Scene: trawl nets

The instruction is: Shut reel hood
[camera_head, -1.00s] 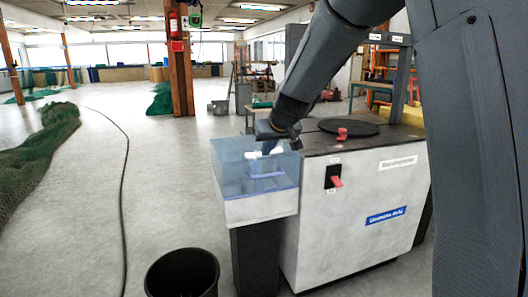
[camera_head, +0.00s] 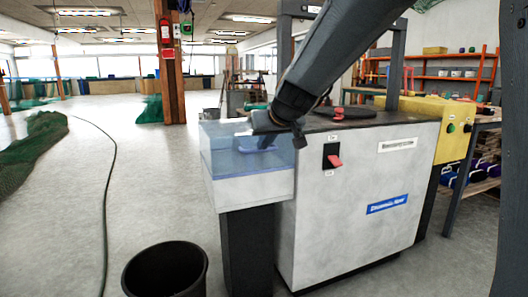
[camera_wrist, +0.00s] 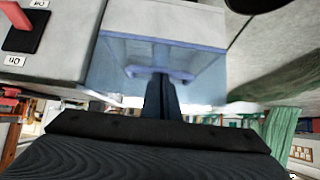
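The reel hood (camera_head: 222,150) is a clear blue cover on a pale box at the left of the white machine (camera_head: 355,190). It looks down on the box, but I cannot tell whether it is fully seated. In the wrist view the hood (camera_wrist: 205,72) shows with a blue bar-shaped handle (camera_wrist: 185,75) across it. My gripper (camera_head: 268,140) is at the hood's top right, partly hidden by my arm. In the wrist view its dark fingers (camera_wrist: 163,82) lie close together, their tips at the handle. I see no grip around the bar.
A red switch (camera_head: 335,160) is on the machine's front, and a dark round reel plate (camera_head: 345,113) on its top. A black bin (camera_head: 165,270) stands in front at lower left. A yellow control box (camera_head: 455,128) is at the right. Floor at left is open, crossed by a cable (camera_head: 108,190).

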